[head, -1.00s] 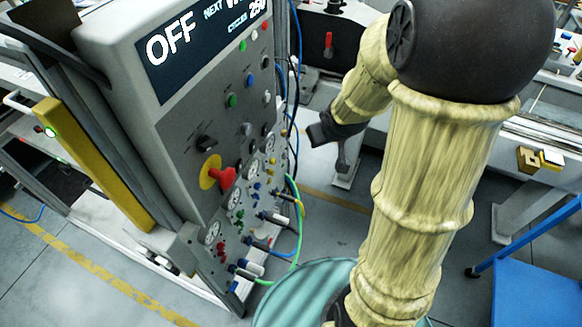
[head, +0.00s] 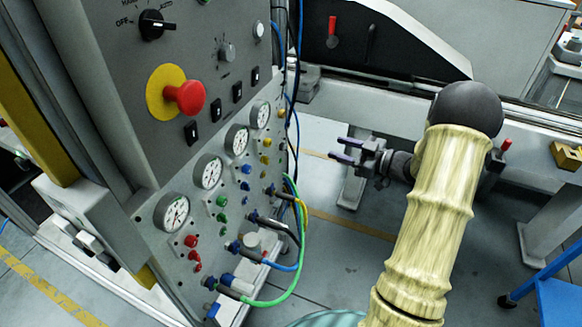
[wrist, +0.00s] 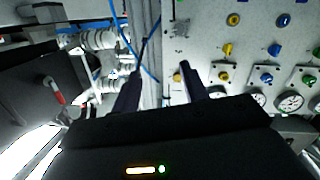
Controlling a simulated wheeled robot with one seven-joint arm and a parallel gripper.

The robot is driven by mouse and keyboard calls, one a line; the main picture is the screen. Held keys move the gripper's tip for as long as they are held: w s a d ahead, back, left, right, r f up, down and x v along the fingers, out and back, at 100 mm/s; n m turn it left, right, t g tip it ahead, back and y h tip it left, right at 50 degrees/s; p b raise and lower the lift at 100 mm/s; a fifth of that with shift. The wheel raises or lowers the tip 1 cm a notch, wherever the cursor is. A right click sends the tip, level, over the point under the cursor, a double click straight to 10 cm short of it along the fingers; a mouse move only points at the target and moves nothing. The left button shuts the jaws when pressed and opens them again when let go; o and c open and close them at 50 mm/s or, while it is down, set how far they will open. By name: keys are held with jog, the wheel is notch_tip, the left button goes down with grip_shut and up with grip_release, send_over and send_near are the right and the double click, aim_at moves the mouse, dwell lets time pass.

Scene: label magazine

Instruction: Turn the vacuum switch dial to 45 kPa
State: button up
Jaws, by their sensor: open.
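A grey control panel (head: 110,90) fills the left of the head view. A small grey knob (head: 227,52) with tick marks around it sits high on its right side; its label is too small to read, so I cannot tell whether it is the vacuum switch dial. A black rotary switch (head: 152,25) beside the word OFF is further left. My gripper (head: 342,150) is open and empty, to the right of the panel and apart from it, fingers pointing left. In the wrist view my fingers (wrist: 160,78) frame the panel's edge; the grey knob is not clear there.
A red emergency button (head: 186,98) sticks out from the panel. A row of gauges (head: 208,172) and several coloured fittings lie below. Green and blue hoses (head: 292,280) loop out from the lower right side. Floor between the panel and my arm is clear.

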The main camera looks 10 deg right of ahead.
aim_at(284, 147)
jog(key=s+f+y, duration=0.1)
jog(key=s+d+f+n+g+y+b, duration=0.1)
jog(key=s+f, duration=0.1)
jog(key=shift+d+f+y, duration=0.15)
jog(key=shift+f+y, duration=0.1)
jog(key=shift+y, duration=0.05)
jog(key=b+x, duration=0.2)
jog(key=x, duration=1.5)
jog(key=shift+w+a+b, duration=0.15)
jog(key=shift+a+b, duration=0.05)
jog(key=shift+b, duration=0.15)
grip_shut()
